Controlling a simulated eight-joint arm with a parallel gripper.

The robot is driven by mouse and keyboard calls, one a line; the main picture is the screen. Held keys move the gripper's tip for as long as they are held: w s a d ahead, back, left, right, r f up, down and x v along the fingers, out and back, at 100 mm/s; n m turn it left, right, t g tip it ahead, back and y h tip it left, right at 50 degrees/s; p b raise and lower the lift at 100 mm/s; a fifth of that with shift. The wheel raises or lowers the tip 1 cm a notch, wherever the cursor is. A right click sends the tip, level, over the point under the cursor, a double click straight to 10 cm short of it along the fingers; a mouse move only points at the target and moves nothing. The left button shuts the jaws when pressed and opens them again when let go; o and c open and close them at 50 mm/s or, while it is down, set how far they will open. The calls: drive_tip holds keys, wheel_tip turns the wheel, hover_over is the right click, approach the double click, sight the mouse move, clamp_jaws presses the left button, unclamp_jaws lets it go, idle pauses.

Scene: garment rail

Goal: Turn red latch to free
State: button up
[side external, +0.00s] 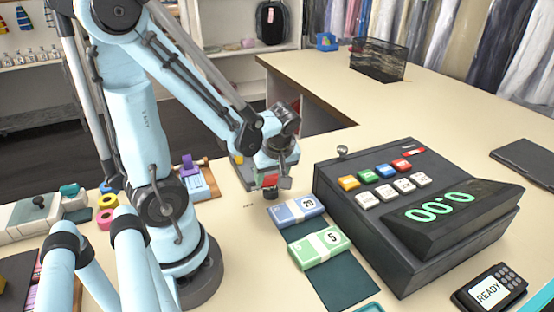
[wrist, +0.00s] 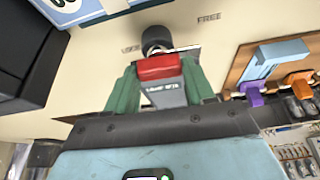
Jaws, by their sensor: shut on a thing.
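The red latch (wrist: 160,68) is a red-topped block with a grey lower part, and a dark round post (wrist: 157,39) stands right beyond it. In the wrist view it sits between the two green fingers of my gripper (wrist: 162,85), which is shut on it. A faint word, seemingly LOCK (wrist: 130,48), is printed left of the post, and FREE (wrist: 208,17) is up and to the right. In the side external view the red latch (side external: 270,181) shows small at my gripper (side external: 271,186), low over the table. Its exact turn is hard to tell.
A dark cash register (side external: 330,190) with coloured keys stands right of my gripper. A wooden board with blue and purple pieces (side external: 196,180) is at left. The table behind is mostly clear.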

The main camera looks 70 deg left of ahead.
drive_tip(key=shift+n, duration=0.4)
drive_tip(key=o, duration=1)
drive_tip(key=shift+o, duration=0.2)
drive_tip(key=shift+r, duration=0.1)
drive_tip(key=v, duration=1.2)
drive_tip(key=shift+w, duration=0.15)
